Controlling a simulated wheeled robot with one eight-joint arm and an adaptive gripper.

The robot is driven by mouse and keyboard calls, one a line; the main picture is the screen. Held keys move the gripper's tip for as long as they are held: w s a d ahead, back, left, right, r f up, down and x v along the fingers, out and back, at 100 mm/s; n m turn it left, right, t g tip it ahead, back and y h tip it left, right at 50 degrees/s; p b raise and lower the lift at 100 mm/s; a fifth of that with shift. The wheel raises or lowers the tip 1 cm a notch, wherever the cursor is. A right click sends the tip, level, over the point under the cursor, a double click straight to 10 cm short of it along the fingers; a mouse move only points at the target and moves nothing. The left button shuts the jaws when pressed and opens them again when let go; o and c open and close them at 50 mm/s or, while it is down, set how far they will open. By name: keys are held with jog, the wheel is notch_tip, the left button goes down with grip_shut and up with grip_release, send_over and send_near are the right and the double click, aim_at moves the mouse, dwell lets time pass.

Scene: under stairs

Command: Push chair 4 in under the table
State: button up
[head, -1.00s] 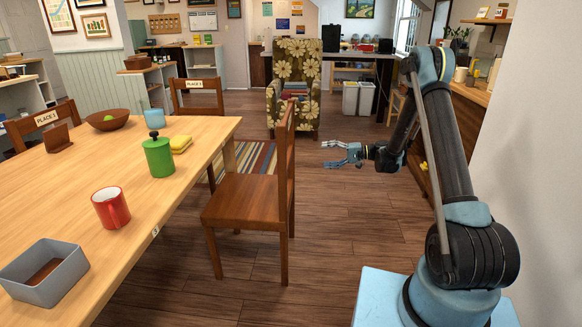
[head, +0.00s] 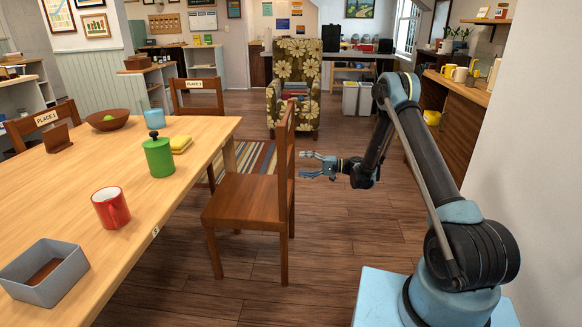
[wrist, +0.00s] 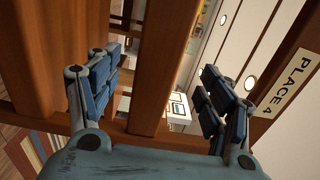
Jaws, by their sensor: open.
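A brown wooden chair (head: 250,200) stands at the right side of the wooden table (head: 150,235), pulled out, with its seat front near the table edge and its back away from it. In the wrist view its back (wrist: 170,60) fills much of the picture, with a label (wrist: 291,82) reading "PLACE 4". My gripper (head: 308,166) is open just to the right of the chair's back, pointing left at it. In the wrist view the open fingers (wrist: 160,88) spread on either side of an upright slat. Whether they touch the chair cannot be told.
A floral armchair (head: 296,88) stands behind. The floor right of the chair is clear.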

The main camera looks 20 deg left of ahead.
jog(key=x, duration=0.7)
jog(key=shift+a, duration=0.4)
grip_shut()
